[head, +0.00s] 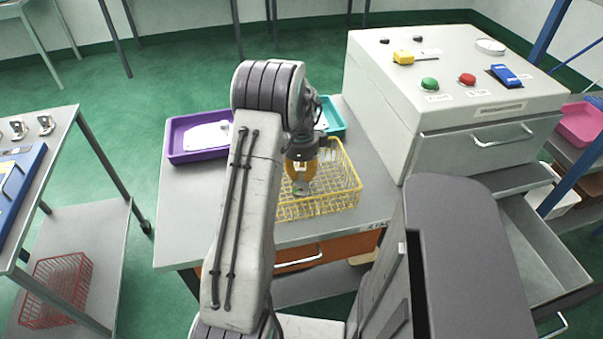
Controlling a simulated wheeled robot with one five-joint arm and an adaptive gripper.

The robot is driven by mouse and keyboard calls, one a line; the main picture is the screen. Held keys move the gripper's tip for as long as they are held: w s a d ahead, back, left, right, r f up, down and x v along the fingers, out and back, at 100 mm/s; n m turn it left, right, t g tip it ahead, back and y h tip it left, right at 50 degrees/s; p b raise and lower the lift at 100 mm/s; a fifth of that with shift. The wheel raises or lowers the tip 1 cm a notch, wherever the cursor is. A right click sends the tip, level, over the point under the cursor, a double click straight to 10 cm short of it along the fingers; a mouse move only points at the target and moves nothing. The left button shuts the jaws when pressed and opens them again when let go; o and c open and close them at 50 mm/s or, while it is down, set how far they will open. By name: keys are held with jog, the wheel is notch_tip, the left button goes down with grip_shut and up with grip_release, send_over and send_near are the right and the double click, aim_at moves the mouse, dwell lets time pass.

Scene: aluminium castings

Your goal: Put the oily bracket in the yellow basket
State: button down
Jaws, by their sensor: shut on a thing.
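The yellow basket (345,188) is a wire basket on the grey table (215,225), near the table's right side. My gripper (301,183) points down over the left part of the basket and is shut on a small grey metal piece, the bracket (302,189). The bracket shows just under the fingertips, within the basket's outline. I cannot tell whether it touches the basket floor. My arm hides part of the basket's left side, and the bracket is too small to show any oil.
A purple tray (176,146) with a pale plate stands left of my arm. A teal tray (333,116) is partly hidden behind it. A grey cabinet (400,120) with buttons rises close on the right. A cart (60,135) holds several metal brackets at far left.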

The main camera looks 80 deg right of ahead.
aim_at(301, 182)
jog(key=shift+f, duration=0.25)
jog(key=c, duration=1.3)
grip_release()
notch_tip(301, 182, up, 12)
jog(key=shift+a+r, duration=0.15)
jog(key=shift+r, duration=0.05)
